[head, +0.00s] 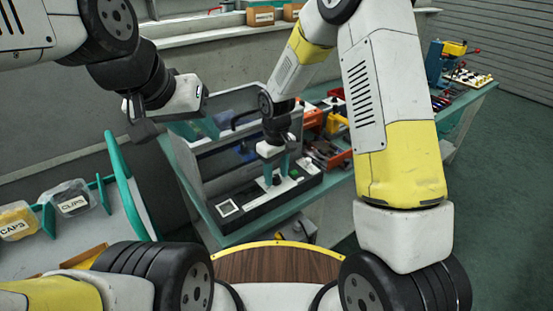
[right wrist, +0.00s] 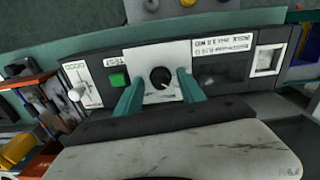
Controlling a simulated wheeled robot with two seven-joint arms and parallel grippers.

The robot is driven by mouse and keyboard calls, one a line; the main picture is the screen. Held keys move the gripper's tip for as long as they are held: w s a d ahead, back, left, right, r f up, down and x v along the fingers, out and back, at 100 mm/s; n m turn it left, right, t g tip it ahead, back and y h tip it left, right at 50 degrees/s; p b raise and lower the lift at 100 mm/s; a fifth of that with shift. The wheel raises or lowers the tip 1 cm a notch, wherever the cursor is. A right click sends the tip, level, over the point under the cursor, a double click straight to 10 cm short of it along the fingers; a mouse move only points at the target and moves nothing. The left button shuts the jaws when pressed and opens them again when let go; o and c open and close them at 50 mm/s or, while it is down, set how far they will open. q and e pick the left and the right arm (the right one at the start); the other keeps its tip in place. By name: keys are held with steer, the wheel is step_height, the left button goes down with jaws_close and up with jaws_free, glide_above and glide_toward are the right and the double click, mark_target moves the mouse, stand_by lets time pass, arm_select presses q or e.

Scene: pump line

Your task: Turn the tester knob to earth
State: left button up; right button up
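The tester (head: 253,207) is a long black unit on the bench, below my right arm in the head view. Its knob (right wrist: 161,77) is round and black on a white plate in the right wrist view. A pale mark on the knob points to the lower right. My right gripper (right wrist: 160,82) is open, with one teal finger on each side of the knob. I cannot tell whether the fingers touch it. My left gripper (head: 195,129) looks open and empty, up and left of the tester.
A green button (right wrist: 118,79) and a white lever switch (right wrist: 76,93) sit left of the knob. A white-framed window (right wrist: 266,60) is at the panel's right. Orange bins (head: 313,118) and tools crowd the bench's right.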

steer(key=shift+r, duration=0.1)
step_height(320, 180, up, 8)
steer(key=shift+f, duration=0.2)
stand_by(0.3)
step_height(320, 180, up, 9)
steer(key=m+t, duration=0.1)
steer(key=m, duration=0.1)
glide_above(276, 177)
steer(key=s+d, duration=0.3)
steer(key=d, duration=0.2)
steer(key=s+d+r+m+t+y, duration=0.1)
steer(key=s+d+r+m+t, duration=0.1)
steer(key=s+d+r, duration=0.3)
steer(key=s+d+r+m+t+y, duration=0.1)
steer(key=s+d+r+m+t, duration=0.2)
steer(key=s, duration=0.9)
step_height(276, 177, up, 4)
steer(key=shift+d+f+m, duration=0.25)
steer(key=shift+d+m, duration=0.05)
steer(key=shift+d, duration=0.55)
